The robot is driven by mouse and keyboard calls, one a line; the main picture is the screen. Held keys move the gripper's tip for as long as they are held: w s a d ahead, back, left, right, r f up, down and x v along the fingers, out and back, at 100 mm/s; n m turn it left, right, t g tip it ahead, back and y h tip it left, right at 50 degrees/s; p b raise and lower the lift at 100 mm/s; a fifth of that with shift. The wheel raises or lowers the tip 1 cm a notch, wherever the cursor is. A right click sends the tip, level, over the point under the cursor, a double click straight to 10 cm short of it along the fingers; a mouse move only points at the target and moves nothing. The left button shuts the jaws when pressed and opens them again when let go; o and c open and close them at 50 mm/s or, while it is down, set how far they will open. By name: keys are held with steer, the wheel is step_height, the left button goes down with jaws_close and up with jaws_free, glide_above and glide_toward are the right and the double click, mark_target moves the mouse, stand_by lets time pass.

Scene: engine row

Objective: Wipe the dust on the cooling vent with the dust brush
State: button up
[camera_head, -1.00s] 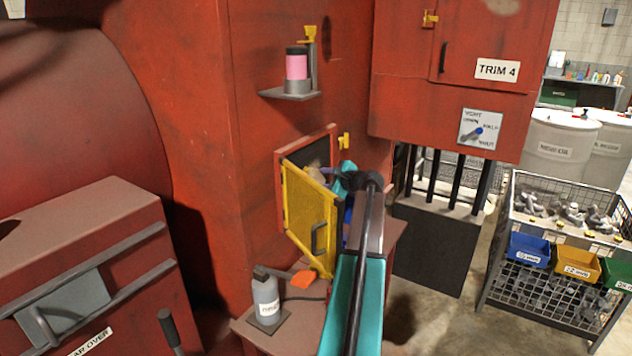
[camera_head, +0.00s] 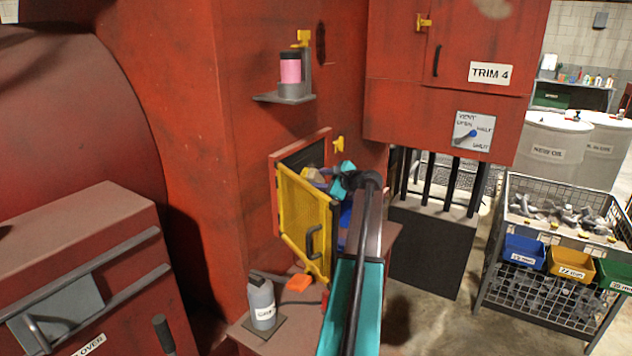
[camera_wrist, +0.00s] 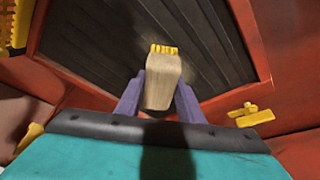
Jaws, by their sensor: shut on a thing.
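The dust brush (camera_wrist: 163,80) has a pale wooden handle and short yellow bristles. My gripper (camera_wrist: 158,98) is shut on its handle with purple fingers on both sides. The bristles point at the cooling vent (camera_wrist: 85,40), a dark slatted panel in a red frame. I cannot tell whether they touch the slats. In the head view the vent (camera_head: 296,160) is a dark opening behind the open yellow mesh door, and my gripper (camera_head: 322,179) is at its right side. The door and arm hide much of the vent.
The yellow mesh door (camera_head: 302,225) stands open in front of the vent, close to my arm. A grey bottle (camera_head: 262,303) and an orange item (camera_head: 299,283) sit on the ledge below. A yellow latch (camera_wrist: 250,115) is right of the vent frame. A small shelf (camera_head: 284,98) is above.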

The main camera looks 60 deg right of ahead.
steer(key=shift+d, duration=1.15)
steer(key=shift+d, duration=0.1)
steer(key=d, duration=0.3)
steer(key=shift+d, duration=0.3)
steer(key=shift+w+r+p, duration=0.1)
steer(key=shift+r+p, duration=0.2)
steer(key=shift+r, duration=0.55)
steer(key=shift+a, duration=0.15)
steer(key=shift+a, duration=1.85)
